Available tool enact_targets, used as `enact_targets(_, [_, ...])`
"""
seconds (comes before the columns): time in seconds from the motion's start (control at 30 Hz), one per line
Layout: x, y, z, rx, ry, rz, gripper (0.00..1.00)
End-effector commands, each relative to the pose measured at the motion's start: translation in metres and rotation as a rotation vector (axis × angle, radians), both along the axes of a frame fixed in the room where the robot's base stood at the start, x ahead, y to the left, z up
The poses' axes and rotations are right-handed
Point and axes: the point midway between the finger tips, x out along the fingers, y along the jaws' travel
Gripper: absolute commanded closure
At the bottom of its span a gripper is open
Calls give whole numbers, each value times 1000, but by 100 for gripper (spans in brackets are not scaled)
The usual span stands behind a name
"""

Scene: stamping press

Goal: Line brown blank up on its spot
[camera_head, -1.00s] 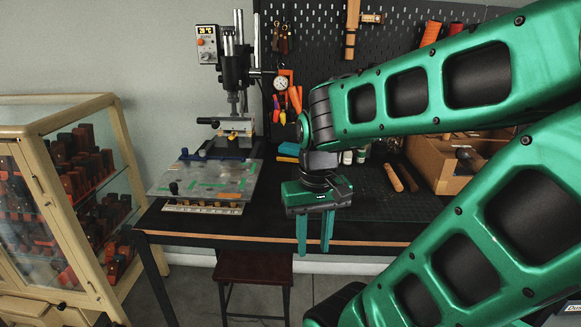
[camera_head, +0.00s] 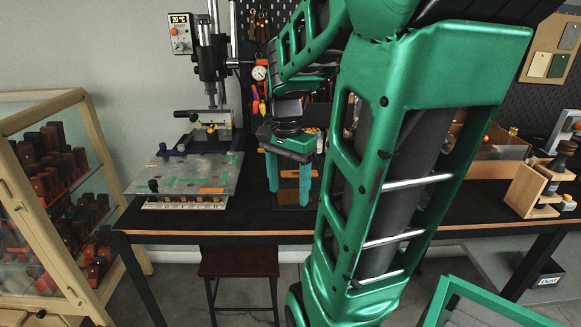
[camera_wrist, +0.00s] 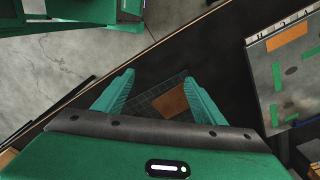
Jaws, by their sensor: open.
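A brown blank (camera_wrist: 172,102) lies flat on a dark gridded mat (camera_wrist: 148,106) in the wrist view, seen between my fingers. My gripper (camera_wrist: 158,77) is open and empty, pointing down above the table. In the head view my gripper (camera_head: 289,194) hangs over the middle of the table, right of the press plate (camera_head: 190,176). The plate carries green strips and an orange-brown patch (camera_head: 211,190), which also shows in the wrist view (camera_wrist: 287,37). My gripper hides part of the blank, and its height above it is hard to tell.
The stamping press (camera_head: 213,75) stands behind the plate. A glass cabinet (camera_head: 60,200) is at left and a stool (camera_head: 239,263) below the table (camera_head: 220,238). A wooden holder (camera_head: 535,188) is at right. My arm covers the table's centre right.

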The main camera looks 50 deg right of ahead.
Motion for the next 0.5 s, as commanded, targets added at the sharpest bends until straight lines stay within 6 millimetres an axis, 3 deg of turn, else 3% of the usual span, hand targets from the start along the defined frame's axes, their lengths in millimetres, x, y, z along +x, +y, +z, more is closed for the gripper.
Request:
enact_targets(0.03, [9,-16,0,1,0,-125,36])
enact_targets(0.2, [34,-56,1,6,-13,-493,36])
enact_targets(0.33, [46,-76,0,13,-21,-675,36])
enact_targets(0.5, [51,-87,-1,18,-25,-779,36])
